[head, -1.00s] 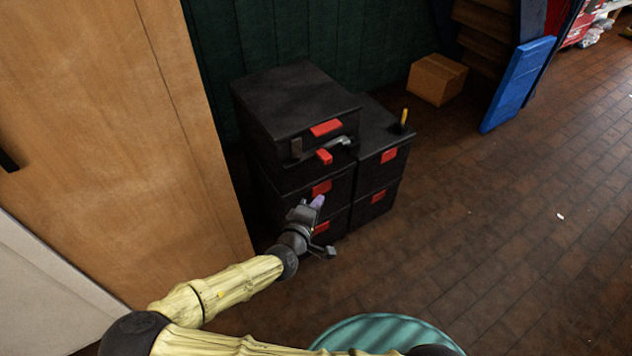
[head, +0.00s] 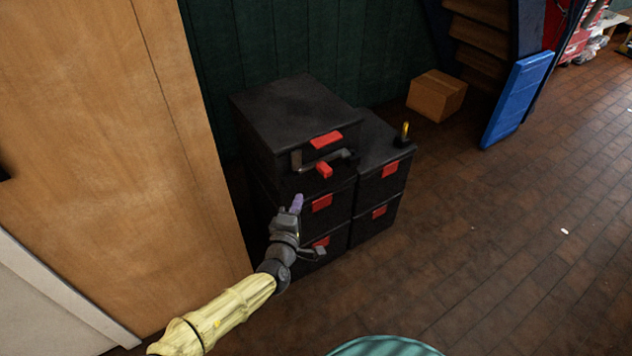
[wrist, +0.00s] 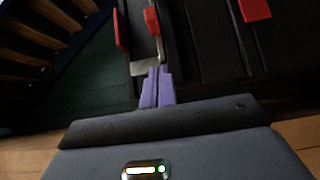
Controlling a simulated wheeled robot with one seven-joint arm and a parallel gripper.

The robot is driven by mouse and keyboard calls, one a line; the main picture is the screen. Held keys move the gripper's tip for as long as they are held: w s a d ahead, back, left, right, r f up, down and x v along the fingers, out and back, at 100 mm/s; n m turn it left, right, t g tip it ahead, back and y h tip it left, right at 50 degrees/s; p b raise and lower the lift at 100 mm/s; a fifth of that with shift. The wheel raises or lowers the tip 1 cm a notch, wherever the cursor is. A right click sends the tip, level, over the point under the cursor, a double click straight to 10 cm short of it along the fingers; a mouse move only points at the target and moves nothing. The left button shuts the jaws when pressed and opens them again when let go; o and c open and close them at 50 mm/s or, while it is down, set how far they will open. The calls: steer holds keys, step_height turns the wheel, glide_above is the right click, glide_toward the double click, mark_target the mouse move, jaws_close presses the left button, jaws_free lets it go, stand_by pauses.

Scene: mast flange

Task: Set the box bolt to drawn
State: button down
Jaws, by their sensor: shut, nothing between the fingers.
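The box bolt is a grey metal bar (head: 335,158) with a red knob (head: 324,170) on the front of the top black box (head: 295,112). A grey metal plate (head: 296,160) stands at its left end. In the wrist view the red knob (wrist: 152,21) and the metal end piece (wrist: 146,66) show ahead of the fingers. My gripper (head: 298,201) is below and slightly left of the knob in the head view. Its purple fingers (wrist: 158,74) are shut and empty, with the tips close to the metal end piece. I cannot tell whether they touch it.
More black boxes with red latches (head: 391,169) are stacked below and to the right. A yellow-handled tool (head: 404,131) stands on the right stack. A wooden panel (head: 100,120) is close on the left. A cardboard box (head: 437,95) sits behind; the brick floor at right is mostly clear.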

glide_toward(319, 171)
steer(key=w+a, duration=0.2)
steer(key=w, duration=0.1)
steer(key=w+d, duration=0.2)
steer(key=shift+w+d+b, duration=0.1)
steer(key=shift+d+b, duration=0.2)
steer(key=shift+d, duration=0.05)
steer(key=shift+w+d, duration=0.2)
steer(key=shift+d, duration=0.05)
steer(key=shift+r, duration=0.1)
